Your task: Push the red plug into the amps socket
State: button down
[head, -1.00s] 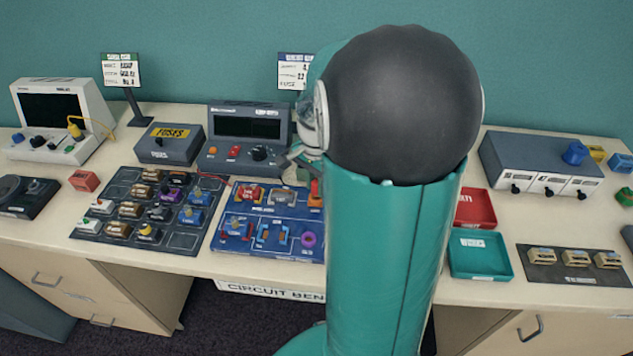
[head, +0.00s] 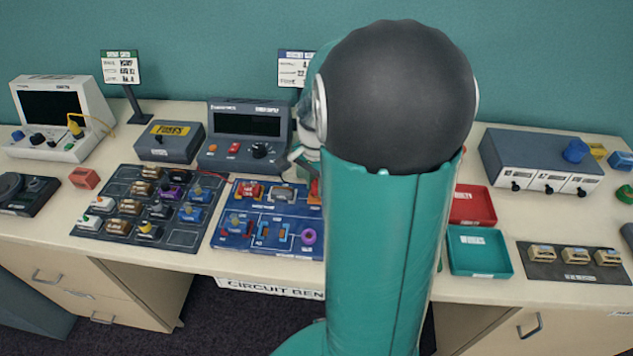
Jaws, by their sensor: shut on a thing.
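My gripper (head: 304,158) shows only as a small pale grey part at the left edge of my arm, just right of the dark power supply (head: 221,155). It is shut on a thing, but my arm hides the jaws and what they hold. I cannot make out the red plug or the amps socket; both may be behind my arm. A thin red lead (head: 212,174) runs along the bench in front of the power supply toward the blue circuit board (head: 226,243). An orange-red part (head: 315,191) shows at the board's right, partly hidden by my arm.
A dark tray of components (head: 180,238) lies left of the board. A fuse box (head: 153,147) and an oscilloscope (head: 52,105) stand at the back left. Red (head: 472,220) and green (head: 480,270) trays and a grey-blue instrument (head: 525,155) are on the right.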

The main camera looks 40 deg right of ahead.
jog(key=shift+f, duration=0.25)
jog(key=c, duration=0.6)
grip_release()
jog(key=shift+c, duration=0.2)
jog(key=shift+r, duration=0.1)
jog(key=shift+r, duration=3.9)
jog(key=s+a+r+n+t, duration=0.2)
jog(key=s+a+n, duration=0.1)
jog(key=a+n, duration=0.2)
jog(key=s+a+r+n+t, duration=0.1)
jog(key=s+a+r+n, duration=0.1)
jog(key=a+n, duration=0.4)
jog(key=s+a+r+n+t, duration=0.2)
jog(key=s+a+r+n, duration=0.1)
jog(key=a, duration=0.9)
jog(key=r+n, duration=0.1)
jog(key=n, duration=0.1)
jog(key=shift+s+n+t, duration=0.3)
jog(key=shift+s, duration=0.05)
